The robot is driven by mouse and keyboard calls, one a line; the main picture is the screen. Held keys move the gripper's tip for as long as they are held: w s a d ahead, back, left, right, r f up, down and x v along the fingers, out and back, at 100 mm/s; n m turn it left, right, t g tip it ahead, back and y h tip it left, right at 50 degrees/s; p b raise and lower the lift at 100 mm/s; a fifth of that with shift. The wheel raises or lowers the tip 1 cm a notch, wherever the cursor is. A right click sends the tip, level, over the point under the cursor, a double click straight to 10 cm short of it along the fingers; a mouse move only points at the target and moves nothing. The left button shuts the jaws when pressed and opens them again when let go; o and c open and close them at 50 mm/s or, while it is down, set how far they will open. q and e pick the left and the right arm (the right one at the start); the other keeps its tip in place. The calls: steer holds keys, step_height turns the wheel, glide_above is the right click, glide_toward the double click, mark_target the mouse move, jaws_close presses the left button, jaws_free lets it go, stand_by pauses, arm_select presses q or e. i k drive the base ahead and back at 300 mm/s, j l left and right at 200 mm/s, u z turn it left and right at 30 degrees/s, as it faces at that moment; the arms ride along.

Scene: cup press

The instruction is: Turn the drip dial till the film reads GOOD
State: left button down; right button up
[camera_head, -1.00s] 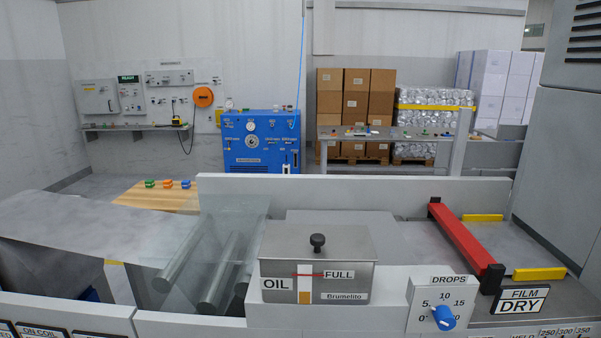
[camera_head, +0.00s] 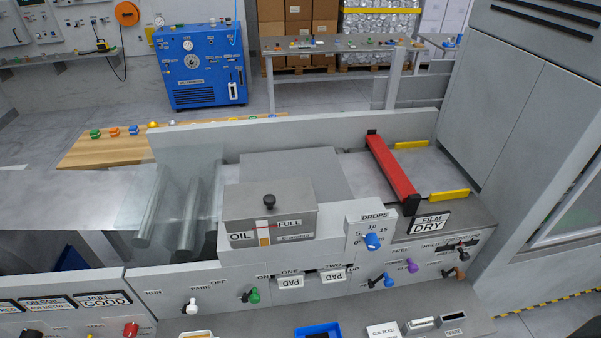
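The drip dial is a blue knob (camera_head: 372,242) on a pale panel marked DROPS, with a scale from 0 to 15. I cannot read its exact setting. The film sign (camera_head: 430,224) to its right reads DRY. The grey oil box (camera_head: 268,212) with a black knob stands left of the dial, its gauge marked OIL and FULL. Neither of my grippers is in view.
Below the dial are a green knob (camera_head: 253,295), a purple knob (camera_head: 411,265) and a white knob (camera_head: 191,308). A red bar (camera_head: 392,172) lies behind the film sign. A blue tray (camera_head: 318,332) sits at the front edge.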

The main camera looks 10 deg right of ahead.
mark_target(372, 242)
steer(key=z, duration=0.9)
steer(key=i+l+u, duration=0.15)
steer(key=l, duration=0.15)
steer(key=l+u, duration=0.2)
steer(key=i+l, duration=0.05)
